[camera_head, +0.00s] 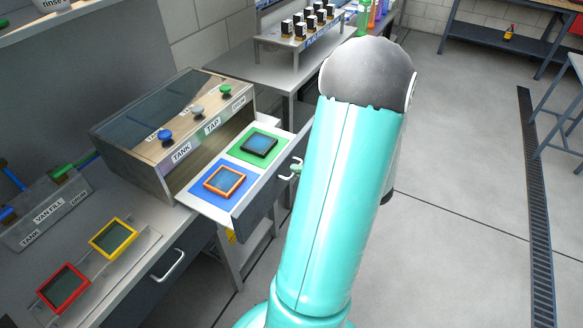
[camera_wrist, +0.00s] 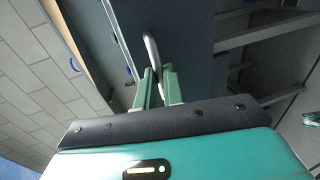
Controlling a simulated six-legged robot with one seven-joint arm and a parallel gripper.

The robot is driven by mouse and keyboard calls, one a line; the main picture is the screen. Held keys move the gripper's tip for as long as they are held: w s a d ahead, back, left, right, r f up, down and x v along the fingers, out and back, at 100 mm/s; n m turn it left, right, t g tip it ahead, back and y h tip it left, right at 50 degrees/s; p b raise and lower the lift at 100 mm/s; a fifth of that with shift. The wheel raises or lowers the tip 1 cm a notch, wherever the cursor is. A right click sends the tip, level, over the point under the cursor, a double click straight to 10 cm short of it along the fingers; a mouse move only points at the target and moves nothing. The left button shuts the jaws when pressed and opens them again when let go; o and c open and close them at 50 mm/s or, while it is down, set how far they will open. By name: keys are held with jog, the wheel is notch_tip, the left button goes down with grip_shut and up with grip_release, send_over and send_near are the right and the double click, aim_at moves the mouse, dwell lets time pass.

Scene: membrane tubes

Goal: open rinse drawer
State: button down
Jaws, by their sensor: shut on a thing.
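The rinse drawer (camera_head: 208,205) of the grey box (camera_head: 140,165) stands pulled out in the head view. On its floor lie an orange-framed square (camera_head: 224,182) on a blue pad and a black-framed square (camera_head: 258,145) on a green pad. The metal drawer handle (camera_wrist: 151,50) is on the dark drawer front (camera_wrist: 183,35) in the wrist view. My gripper (camera_wrist: 158,73) has its green fingers shut on this handle. In the head view the handle (camera_head: 285,178) shows beside my turquoise arm, which hides most of the gripper.
A second drawer handle (camera_head: 168,266) sits on the bench front below. Red (camera_head: 63,288) and yellow (camera_head: 113,238) frames lie on the bench at left. A rack of small bottles (camera_head: 300,32) stands behind.

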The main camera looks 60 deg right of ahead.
jog(key=shift+s, duration=0.15)
jog(key=c, duration=1.5)
grip_release()
jog(key=shift+s, duration=0.1)
jog(key=v, duration=1.3)
jog(key=shift+s+r, duration=0.15)
jog(key=shift+s, duration=0.15)
jog(key=shift+w+a, duration=0.1)
jog(key=shift+w, duration=0.05)
